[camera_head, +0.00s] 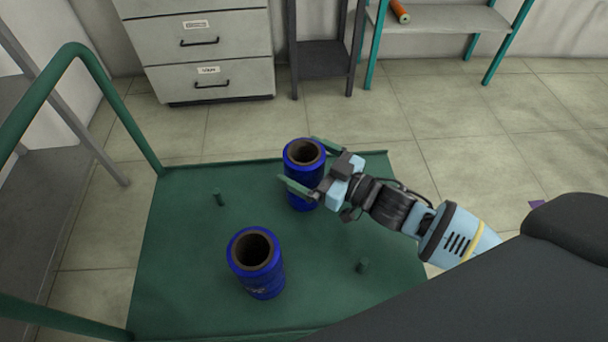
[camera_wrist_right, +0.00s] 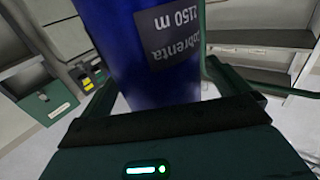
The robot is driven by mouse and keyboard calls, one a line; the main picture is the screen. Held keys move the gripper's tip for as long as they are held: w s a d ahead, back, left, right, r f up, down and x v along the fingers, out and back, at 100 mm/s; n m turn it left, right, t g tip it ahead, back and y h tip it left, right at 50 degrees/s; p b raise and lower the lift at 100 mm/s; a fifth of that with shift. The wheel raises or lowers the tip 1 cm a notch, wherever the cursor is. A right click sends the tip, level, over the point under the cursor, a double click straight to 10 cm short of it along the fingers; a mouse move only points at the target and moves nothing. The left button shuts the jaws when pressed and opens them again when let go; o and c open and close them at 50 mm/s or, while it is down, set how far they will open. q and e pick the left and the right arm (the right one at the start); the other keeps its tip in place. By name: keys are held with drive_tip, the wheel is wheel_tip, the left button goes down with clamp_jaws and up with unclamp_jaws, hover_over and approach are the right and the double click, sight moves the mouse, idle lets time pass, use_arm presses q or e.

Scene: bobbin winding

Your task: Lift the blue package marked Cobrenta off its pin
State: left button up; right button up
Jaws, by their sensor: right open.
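A blue package (camera_head: 303,196), a roll with a dark hollow core, stands upright at the far side of the green cart deck. In the right wrist view the package (camera_wrist_right: 135,75) shows a dark label reading Cobrenta and 1150 m, upside down. My right gripper (camera_head: 305,164) reaches in from the right, with its green fingers apart on either side of the package. It is open, and I cannot tell if either finger touches the package. The pin under the package is hidden. My left gripper is not in view.
A second blue roll (camera_head: 259,276) stands nearer on the green deck (camera_head: 180,275). A green rail (camera_head: 124,112) borders the left. Drawers (camera_head: 208,82) and shelves stand beyond the open floor.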

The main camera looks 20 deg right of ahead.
drive_tip(key=shift+w+a, duration=0.2)
drive_tip(key=c, duration=1.5)
drive_tip(key=shift+r, duration=0.1)
